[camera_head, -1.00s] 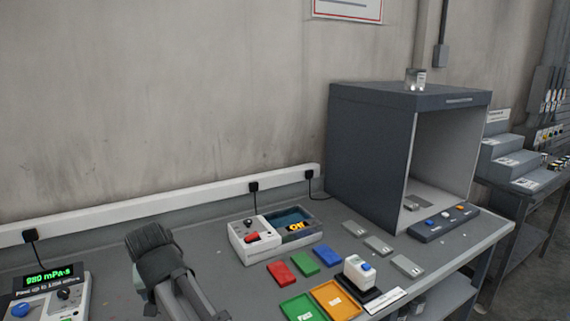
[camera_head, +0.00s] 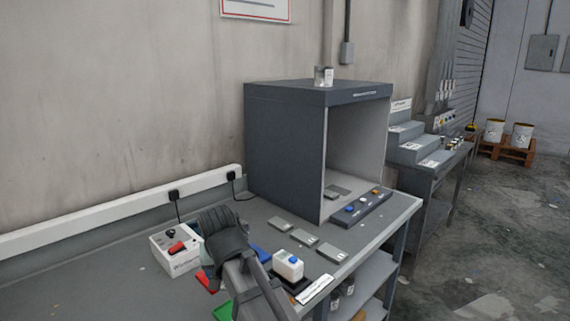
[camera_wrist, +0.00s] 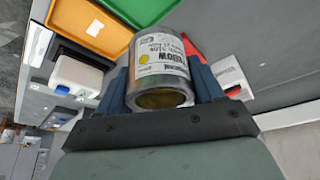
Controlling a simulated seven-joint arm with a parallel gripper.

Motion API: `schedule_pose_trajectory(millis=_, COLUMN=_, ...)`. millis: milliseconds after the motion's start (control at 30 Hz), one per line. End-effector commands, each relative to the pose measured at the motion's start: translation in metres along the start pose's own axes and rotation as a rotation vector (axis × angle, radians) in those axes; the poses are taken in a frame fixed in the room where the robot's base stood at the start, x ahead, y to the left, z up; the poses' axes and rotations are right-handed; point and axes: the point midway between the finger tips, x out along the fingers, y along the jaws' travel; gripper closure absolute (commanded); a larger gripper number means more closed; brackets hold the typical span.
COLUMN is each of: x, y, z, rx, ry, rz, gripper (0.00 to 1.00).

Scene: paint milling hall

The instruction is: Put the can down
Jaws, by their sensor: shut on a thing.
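A metal can (camera_wrist: 160,70) with a white label reading yellow sits between the fingers of my gripper (camera_wrist: 165,85) in the wrist view. The fingers are shut on its sides, and a yellow mark shows on the end facing the camera. In the head view my dark wrist (camera_head: 225,235) is over the bench (camera_head: 120,270), in front of the white control box, and hides the can. I cannot tell the can's height above the bench.
An orange tray (camera_wrist: 88,25) and a green tray (camera_wrist: 140,8) lie near the held can. The control box (camera_head: 172,252) is behind my arm. The bench's left part looks clear.

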Motion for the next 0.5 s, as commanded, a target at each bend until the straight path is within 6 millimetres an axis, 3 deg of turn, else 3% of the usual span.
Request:
schedule_pose_trajectory(millis=33, x=0.001, y=0.018, z=-0.002, rx=0.025, ry=0.001, rz=0.01, gripper=0.69)
schedule_pose_trajectory(millis=500, x=0.0, y=0.159, z=-0.017, rx=0.23, ry=0.0, rz=0.095, gripper=0.69)
